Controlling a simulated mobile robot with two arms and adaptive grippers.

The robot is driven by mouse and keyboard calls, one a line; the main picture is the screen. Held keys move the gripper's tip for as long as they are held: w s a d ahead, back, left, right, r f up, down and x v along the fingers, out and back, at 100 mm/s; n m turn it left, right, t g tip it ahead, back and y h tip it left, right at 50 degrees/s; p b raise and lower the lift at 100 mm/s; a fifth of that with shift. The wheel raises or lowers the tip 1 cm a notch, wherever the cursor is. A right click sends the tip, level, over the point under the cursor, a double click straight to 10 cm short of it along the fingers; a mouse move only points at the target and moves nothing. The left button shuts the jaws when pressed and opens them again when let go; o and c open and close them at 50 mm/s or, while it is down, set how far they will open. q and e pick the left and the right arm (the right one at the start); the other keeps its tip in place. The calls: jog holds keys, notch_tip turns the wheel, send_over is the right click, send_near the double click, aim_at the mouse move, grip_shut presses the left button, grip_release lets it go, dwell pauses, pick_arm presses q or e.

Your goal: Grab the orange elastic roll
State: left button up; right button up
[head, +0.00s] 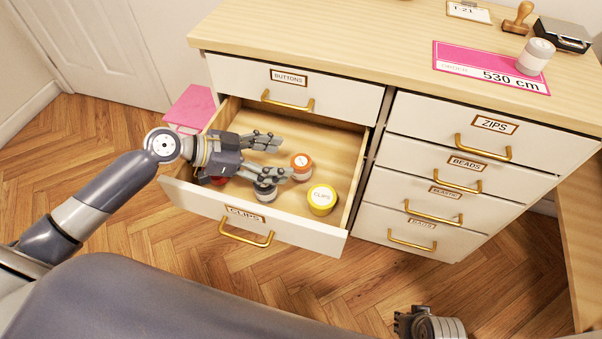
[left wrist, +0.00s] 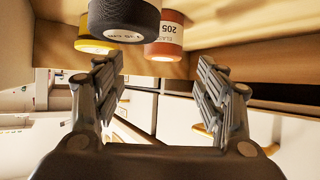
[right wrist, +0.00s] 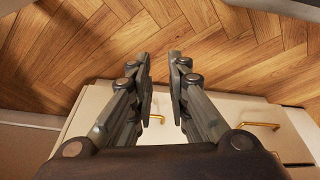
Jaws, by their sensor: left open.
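The orange elastic roll (head: 301,162) stands in the open clips drawer (head: 180,191), just beyond the fingertips of my left gripper (head: 284,156). In the left wrist view the roll (left wrist: 165,40) shows a label reading 205 and is partly covered by a dark roll. My left gripper (left wrist: 155,85) is open with nothing between its fingers and reaches over the drawer from the left. My right gripper (right wrist: 160,75) is partly open and empty, away from the drawer; only part of it shows at the bottom of the head view.
A dark grey roll (head: 265,191) stands close to my left fingers.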

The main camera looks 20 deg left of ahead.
aim_at(299, 161)
pick_arm(q)
jog(key=x, duration=0.7)
jog(key=shift+w+f, duration=0.15)
jog(key=shift+w, duration=0.1)
jog(key=c, duration=1.1)
